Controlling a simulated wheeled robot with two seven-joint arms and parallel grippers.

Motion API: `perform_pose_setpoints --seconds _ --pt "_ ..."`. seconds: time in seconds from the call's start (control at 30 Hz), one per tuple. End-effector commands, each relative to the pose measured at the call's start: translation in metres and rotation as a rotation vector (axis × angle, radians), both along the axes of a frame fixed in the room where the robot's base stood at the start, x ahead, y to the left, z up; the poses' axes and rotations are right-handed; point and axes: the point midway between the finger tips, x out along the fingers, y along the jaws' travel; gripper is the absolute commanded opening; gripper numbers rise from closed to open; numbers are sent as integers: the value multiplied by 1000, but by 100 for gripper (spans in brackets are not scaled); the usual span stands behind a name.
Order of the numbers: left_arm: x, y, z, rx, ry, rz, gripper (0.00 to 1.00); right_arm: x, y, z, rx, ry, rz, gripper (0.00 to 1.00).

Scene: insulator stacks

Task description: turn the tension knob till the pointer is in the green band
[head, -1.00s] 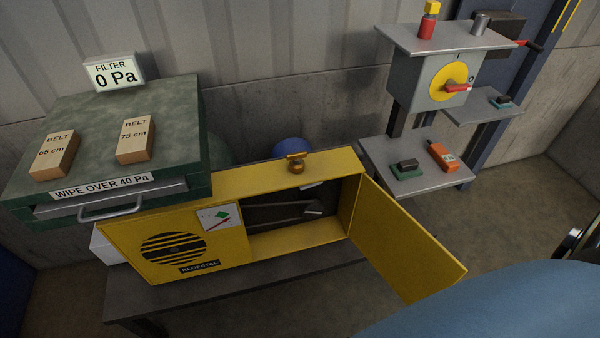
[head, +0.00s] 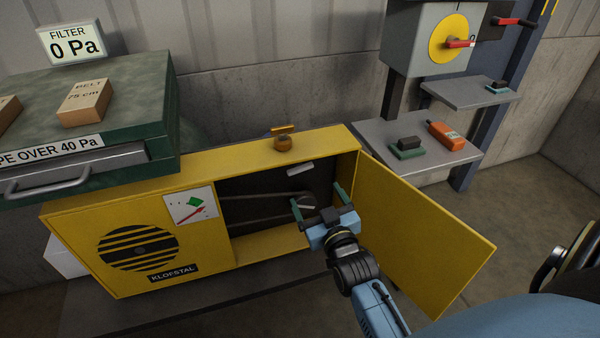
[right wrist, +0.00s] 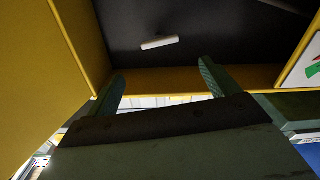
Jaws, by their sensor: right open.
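The brass knob (head: 283,143) with a crossbar on top stands on the top of the yellow housing (head: 75,240). The white gauge (head: 190,207) on the housing front has a green patch and a red pointer; the pointer lies below the green patch, apart from it. My right gripper (head: 318,196) is open and empty in front of the housing's open compartment, below and right of the knob, not touching it. In the right wrist view its two fingers (right wrist: 162,72) are apart, and a corner of the gauge shows at the right edge. My left gripper is out of view.
The housing's yellow door (head: 425,230) stands open, right of my right arm. A belt runs inside the dark compartment. A green filter box (head: 120,130) stands at the left, reading 0 Pa. Grey shelves (head: 440,155) with small parts are at the back right.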

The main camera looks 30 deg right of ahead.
Motion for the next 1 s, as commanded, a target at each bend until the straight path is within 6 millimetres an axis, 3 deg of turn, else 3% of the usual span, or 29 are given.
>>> perform_pose_setpoints --seconds 0.23,0.53,0.73,1.0 --pt "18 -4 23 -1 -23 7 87 46 -11 -1 0 -2 1 87" --pt "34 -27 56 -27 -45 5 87 100 -24 -1 0 1 1 87" --pt "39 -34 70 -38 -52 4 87 117 -28 -1 2 3 1 87" --pt "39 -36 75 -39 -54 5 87 121 -29 -1 2 3 1 87"
